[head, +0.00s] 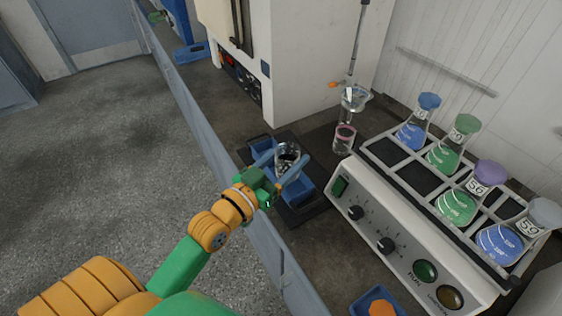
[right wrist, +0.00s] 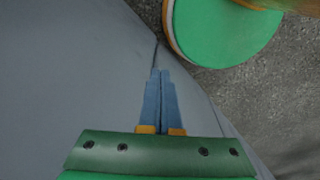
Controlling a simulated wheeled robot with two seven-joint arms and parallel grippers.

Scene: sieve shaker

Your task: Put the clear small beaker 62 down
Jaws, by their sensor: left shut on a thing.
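The clear small beaker (head: 287,157) is in the head view, upright, over a blue tray (head: 302,196) on the bench. My left gripper (head: 281,166) is shut on it, with a blue finger on either side. I cannot tell whether the beaker's base touches the tray; the gripper hides its lower part. I cannot read a number on it. My right gripper (right wrist: 161,74) shows in the right wrist view with its two blue fingers together and nothing between them.
A shaker (head: 408,225) with several stoppered flasks of blue and green liquid stands to the right. Another beaker (head: 344,137) stands under a glass funnel (head: 354,98). A small blue tray with an orange item (head: 382,308) lies near the front. A white cabinet (head: 312,60) stands behind.

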